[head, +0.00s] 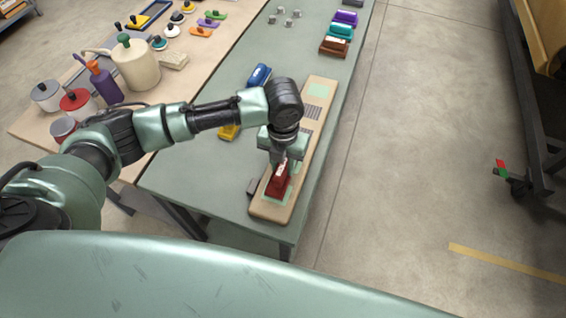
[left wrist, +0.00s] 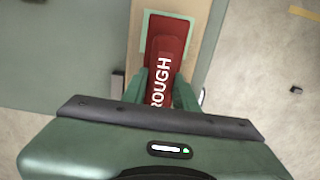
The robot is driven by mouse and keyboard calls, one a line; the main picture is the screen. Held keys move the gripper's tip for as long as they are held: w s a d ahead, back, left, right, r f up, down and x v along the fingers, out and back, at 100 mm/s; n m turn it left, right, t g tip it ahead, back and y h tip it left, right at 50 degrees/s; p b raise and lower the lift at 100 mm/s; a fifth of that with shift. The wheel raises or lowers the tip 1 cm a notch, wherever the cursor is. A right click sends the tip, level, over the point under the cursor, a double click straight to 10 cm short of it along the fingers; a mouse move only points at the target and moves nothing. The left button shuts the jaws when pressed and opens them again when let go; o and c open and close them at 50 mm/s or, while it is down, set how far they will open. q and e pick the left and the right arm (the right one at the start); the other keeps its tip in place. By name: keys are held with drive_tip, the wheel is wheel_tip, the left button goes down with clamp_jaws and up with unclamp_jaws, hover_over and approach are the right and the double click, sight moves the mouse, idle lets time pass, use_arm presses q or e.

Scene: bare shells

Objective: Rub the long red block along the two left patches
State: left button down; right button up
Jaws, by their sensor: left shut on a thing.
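My left gripper (head: 280,163) is shut on the long red block (head: 277,186), whose top reads "ROUGH" in the left wrist view (left wrist: 168,45). The block is over the pale green patch (head: 288,195) at the near end of the tan board (head: 263,211). The patch's edges show around the block in the left wrist view (left wrist: 147,20); I cannot tell whether block and patch touch. Farther along the board are a grey ridged patch (head: 312,112) and another pale green patch (head: 320,91). My arm hides the board's middle. My right gripper is not in view.
A blue block (head: 259,75) and a yellow block (head: 229,132) lie left of the board on the green table (head: 185,170). Purple, teal and brown blocks (head: 333,46) stand at the far right edge. A dark small piece (head: 252,187) sits beside the board. A wooden table (head: 60,130) holds pots.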

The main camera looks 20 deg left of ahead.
use_arm(q)
drive_tip(key=shift+f, duration=0.6)
idle(0.3)
idle(0.5)
idle(0.9)
drive_tip(key=shift+s, duration=0.15)
